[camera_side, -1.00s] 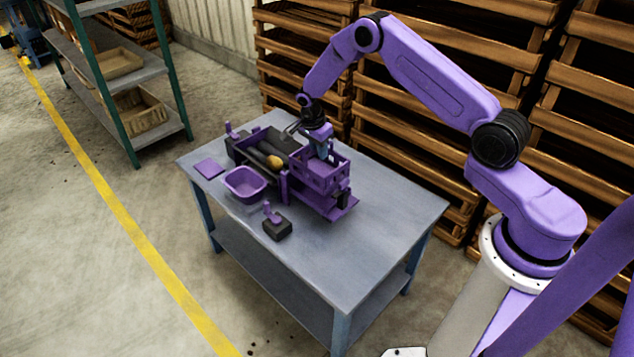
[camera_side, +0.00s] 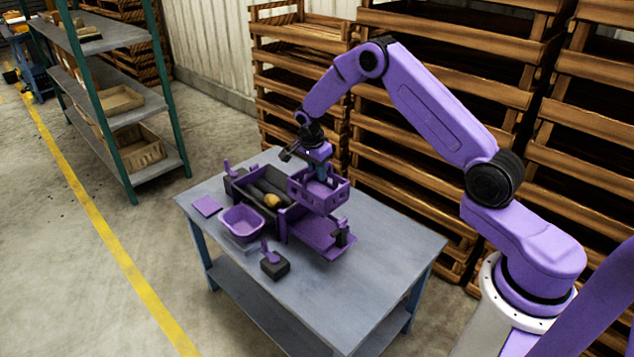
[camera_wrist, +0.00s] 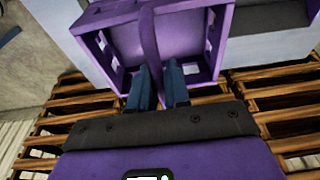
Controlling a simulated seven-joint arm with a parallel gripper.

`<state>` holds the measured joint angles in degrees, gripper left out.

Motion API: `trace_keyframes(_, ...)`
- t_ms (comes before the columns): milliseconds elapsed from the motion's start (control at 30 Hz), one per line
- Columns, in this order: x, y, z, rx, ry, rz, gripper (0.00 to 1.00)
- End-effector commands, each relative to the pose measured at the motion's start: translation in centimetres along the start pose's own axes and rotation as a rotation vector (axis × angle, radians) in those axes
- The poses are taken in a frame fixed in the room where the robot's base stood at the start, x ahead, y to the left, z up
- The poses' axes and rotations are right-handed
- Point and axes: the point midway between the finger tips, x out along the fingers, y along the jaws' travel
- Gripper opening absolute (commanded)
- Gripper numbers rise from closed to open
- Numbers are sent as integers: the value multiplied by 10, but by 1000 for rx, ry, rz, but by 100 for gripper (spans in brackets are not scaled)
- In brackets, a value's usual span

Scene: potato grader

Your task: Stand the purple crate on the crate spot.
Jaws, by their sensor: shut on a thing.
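The purple crate (camera_side: 318,194) is an open box with holes in its walls. My gripper (camera_side: 321,173) is shut on it and holds it above a purple platform (camera_side: 318,236) at the grader's right end. In the wrist view, the crate (camera_wrist: 205,50) fills the top middle, with a purple bar running between the two dark blue fingers of my gripper (camera_wrist: 157,85). A flat purple square (camera_side: 207,206) lies bare at the table's left corner. I cannot tell for sure whether it or the platform is the crate spot.
The dark grader (camera_side: 236,184) holds a yellowish potato (camera_side: 271,201). A purple tub (camera_side: 241,223) and a dark block with a purple lever (camera_side: 275,266) stand in front. The right part of the table (camera_side: 390,250) is clear. Wooden crate stacks (camera_side: 400,175) stand close behind.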

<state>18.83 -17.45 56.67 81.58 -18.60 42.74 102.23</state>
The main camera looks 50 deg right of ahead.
Motion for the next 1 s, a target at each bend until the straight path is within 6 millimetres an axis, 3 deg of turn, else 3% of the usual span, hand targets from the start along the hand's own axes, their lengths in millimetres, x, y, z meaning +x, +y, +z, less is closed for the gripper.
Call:
trace_keyframes(400,27,-11,-110,10,-1,0,0)
trace_keyframes(667,38,-6,-164,7,3,-2,0)
trace_keyframes(1000,102,-6,-144,2,1,1,0)
